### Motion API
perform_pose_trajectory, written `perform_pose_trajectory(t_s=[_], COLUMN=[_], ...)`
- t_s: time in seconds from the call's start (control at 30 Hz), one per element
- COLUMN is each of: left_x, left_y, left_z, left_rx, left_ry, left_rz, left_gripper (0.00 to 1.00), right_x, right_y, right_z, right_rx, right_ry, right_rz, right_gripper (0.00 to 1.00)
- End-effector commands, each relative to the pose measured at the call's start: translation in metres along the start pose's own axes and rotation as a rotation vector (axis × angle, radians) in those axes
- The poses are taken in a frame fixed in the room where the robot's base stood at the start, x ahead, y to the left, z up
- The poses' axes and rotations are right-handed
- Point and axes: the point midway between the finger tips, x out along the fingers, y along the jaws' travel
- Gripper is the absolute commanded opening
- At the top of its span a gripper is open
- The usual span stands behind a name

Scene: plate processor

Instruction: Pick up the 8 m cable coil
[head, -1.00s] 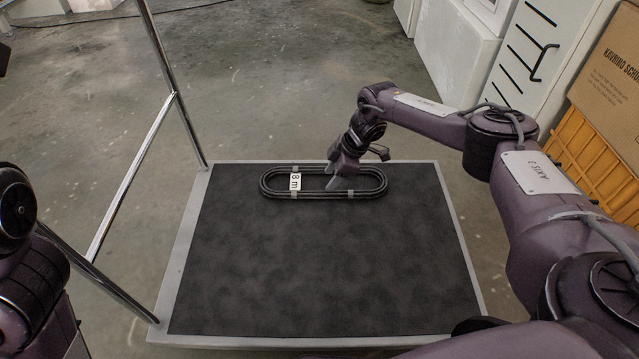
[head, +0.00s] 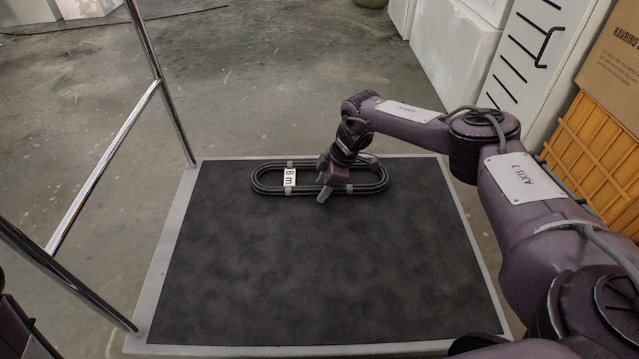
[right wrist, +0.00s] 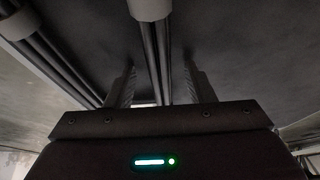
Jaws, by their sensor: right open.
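The 8 m cable coil (head: 262,188) is a dark flat oval loop with light ties and a white "8 m" label. It lies near the far edge of the cart's dark top. My right gripper (head: 325,180) is at the coil's near long side, right of the label. One finger shows in front of that side. In the right wrist view my right gripper (right wrist: 162,88) is open, with a run of the coil (right wrist: 152,58) between its fingers and a tie just ahead. Another run passes left of the fingers. Finger contact cannot be told. My left gripper is out of view.
The cart top (head: 320,270) is clear in front of the coil. A metal rail frame (head: 105,170) rises on its left. An orange crate (head: 592,150), a cardboard box (head: 618,70) and white cabinets (head: 455,60) stand at the right on the floor.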

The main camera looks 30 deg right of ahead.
Motion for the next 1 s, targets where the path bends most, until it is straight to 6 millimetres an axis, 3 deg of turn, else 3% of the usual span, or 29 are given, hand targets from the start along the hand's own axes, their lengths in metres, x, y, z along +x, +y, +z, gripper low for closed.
perform_pose_trajectory(t_s=[0.17,0.53,1.0], left_x=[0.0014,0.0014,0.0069], left_y=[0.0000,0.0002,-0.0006], left_z=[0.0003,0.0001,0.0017], left_rx=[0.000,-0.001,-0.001], left_ry=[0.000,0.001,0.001], left_rz=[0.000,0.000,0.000], left_gripper=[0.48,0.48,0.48], right_x=[-0.0016,-0.0014,-0.0095], right_y=[0.0003,0.0000,0.0007], right_z=[-0.0008,-0.0004,-0.0045], right_rx=[0.000,0.000,-0.001], right_ry=[0.001,0.000,0.003], right_rz=[0.001,0.000,0.001], right_gripper=[0.47,0.00,0.00])
